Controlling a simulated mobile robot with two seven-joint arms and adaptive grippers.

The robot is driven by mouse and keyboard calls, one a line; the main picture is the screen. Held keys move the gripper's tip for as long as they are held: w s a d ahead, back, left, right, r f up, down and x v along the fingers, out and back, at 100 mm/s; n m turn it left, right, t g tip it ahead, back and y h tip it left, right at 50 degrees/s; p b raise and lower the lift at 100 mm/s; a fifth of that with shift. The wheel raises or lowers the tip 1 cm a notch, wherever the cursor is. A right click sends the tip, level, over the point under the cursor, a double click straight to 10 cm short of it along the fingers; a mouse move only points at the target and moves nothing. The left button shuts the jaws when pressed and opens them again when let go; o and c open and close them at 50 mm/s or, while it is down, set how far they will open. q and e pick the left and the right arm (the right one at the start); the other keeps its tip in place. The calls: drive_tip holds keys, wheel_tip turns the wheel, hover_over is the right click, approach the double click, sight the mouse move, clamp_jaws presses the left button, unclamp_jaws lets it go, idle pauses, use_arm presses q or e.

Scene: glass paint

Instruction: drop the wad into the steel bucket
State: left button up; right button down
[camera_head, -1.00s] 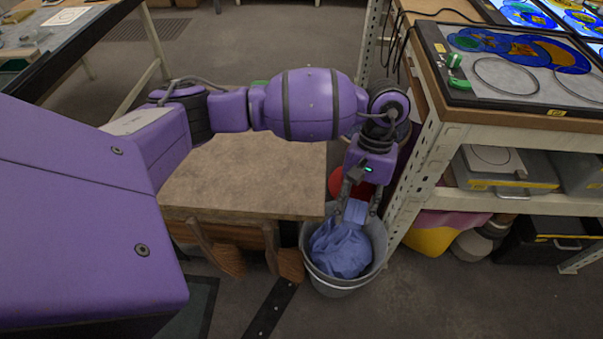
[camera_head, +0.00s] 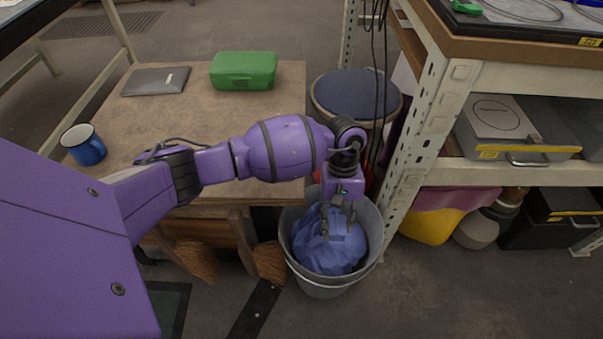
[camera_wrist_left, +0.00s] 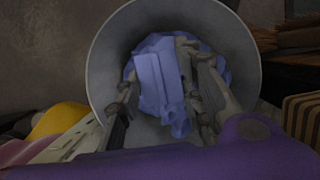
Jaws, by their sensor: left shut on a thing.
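The steel bucket (camera_head: 290,215) stands on the floor between the low wooden table and the shelf rack. The wad (camera_head: 328,245) is a crumpled blue cloth, seen inside the bucket's mouth. My left gripper (camera_head: 338,222) points down into the bucket and is shut on the wad. In the left wrist view the wad (camera_wrist_left: 158,82) lies between the fingers (camera_wrist_left: 165,100), with the bucket's pale inner wall (camera_wrist_left: 112,65) around it. I cannot tell whether the wad touches the bucket's bottom. My right gripper is not in view.
The wooden table (camera_head: 205,110) holds a green case (camera_head: 243,70), a blue mug (camera_head: 84,145) and a closed laptop (camera_head: 156,81). Brushes (camera_head: 270,262) hang at its front. The rack's perforated post (camera_head: 414,130) stands close right of the bucket. A dark-topped round bin (camera_head: 356,97) is behind.

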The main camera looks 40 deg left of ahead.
use_arm(q)
drive_tip(key=shift+f+b, duration=0.75)
drive_tip(key=shift+f, duration=1.25)
drive_tip(key=shift+r, duration=0.1)
drive_tip(key=o, duration=1.3)
drive_tip(key=shift+w+r, duration=0.15)
drive_tip(key=shift+r, duration=0.15)
drive_tip(key=v, duration=1.1)
drive_tip(key=shift+r, duration=0.25)
